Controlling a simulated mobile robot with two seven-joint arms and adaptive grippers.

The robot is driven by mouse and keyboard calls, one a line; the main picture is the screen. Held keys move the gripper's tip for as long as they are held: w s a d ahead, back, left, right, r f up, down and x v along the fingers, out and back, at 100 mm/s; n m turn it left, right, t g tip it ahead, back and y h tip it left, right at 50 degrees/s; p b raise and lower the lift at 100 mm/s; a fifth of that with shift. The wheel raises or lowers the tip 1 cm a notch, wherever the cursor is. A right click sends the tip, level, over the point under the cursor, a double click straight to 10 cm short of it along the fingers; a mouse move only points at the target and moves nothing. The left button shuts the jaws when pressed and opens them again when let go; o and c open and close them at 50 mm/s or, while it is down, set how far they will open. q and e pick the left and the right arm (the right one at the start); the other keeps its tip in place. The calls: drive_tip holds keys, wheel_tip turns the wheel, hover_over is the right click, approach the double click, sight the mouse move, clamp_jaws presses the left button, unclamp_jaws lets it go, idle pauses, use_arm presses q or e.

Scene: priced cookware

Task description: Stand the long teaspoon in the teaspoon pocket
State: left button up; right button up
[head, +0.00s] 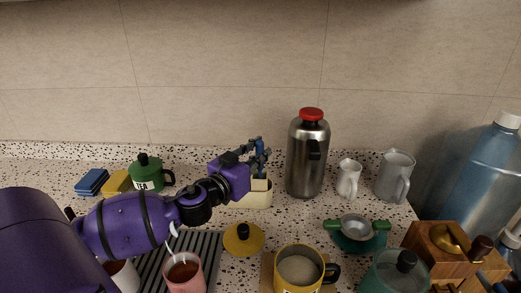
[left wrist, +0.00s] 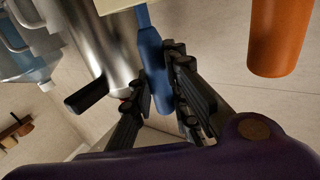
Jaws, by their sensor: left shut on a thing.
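The long teaspoon shows as a blue handle (head: 260,146), upright in my left gripper (head: 257,153) above a cream holder (head: 257,200) on the counter. In the left wrist view the handle (left wrist: 153,60) lies between the fingers of my left gripper (left wrist: 155,78), which is shut on it. The handle's far end meets a cream part (left wrist: 112,5) at the top edge. The spoon's bowl is hidden, and I cannot tell whether it is inside a pocket. The holder's pockets are mostly hidden by the gripper. My right gripper is not in view.
A steel flask (head: 306,165) with a red lid stands close right of the holder. A yellow lid (head: 244,240) lies in front. A green tea pot (head: 146,178) is to the left, and white jugs (head: 348,179) are to the right. An orange thing (left wrist: 275,40) shows in the wrist view.

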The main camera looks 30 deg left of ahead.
use_arm(q)
drive_tip(key=shift+f, duration=0.25)
drive_tip(key=o, duration=0.9)
drive_tip(key=s, duration=1.2)
